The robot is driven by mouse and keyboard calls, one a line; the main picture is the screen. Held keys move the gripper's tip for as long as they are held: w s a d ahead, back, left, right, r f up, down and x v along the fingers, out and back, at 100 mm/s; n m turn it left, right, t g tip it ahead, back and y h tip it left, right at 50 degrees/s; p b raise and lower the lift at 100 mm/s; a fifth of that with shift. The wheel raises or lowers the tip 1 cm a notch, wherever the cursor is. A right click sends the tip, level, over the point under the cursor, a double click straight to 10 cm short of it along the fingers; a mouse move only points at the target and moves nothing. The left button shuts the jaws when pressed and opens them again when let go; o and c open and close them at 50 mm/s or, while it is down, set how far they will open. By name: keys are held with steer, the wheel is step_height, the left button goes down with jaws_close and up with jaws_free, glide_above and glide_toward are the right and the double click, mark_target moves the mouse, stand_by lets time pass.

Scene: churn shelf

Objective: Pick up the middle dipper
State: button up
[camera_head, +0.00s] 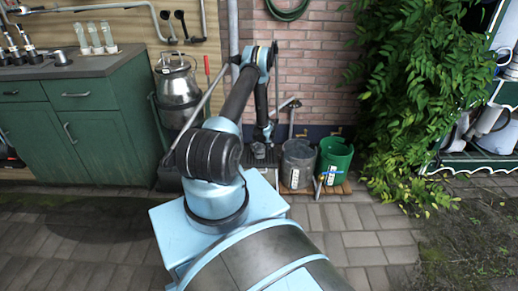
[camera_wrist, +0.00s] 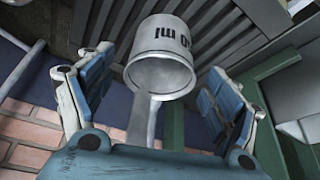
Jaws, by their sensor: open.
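A grey metal dipper (camera_wrist: 160,68) with upside-down "ml" lettering on its cup shows in the wrist view. Its flat handle (camera_wrist: 143,122) runs from the cup toward my gripper's palm. My gripper (camera_wrist: 163,85) is open, with one blue-padded finger on each side of the dipper. No clear contact shows. In the head view my gripper (camera_head: 263,135) is low near the brick wall, left of the grey bucket. The dipper between the fingers is not clearly visible there, and I cannot tell whether it is the middle one.
A grey bucket (camera_head: 298,165) and a green bucket (camera_head: 334,160) stand right of my gripper. A metal churn (camera_head: 178,88) stands to its left. A green cabinet (camera_head: 112,125) is farther left. Leafy vines (camera_head: 405,95) hang at the right. The paving in front is clear.

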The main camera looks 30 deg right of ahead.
mark_target(259, 149)
steer(key=x, duration=0.3)
steer(key=shift+w+f, duration=0.1)
steer(key=shift+w, duration=0.1)
steer(key=c, duration=1.3)
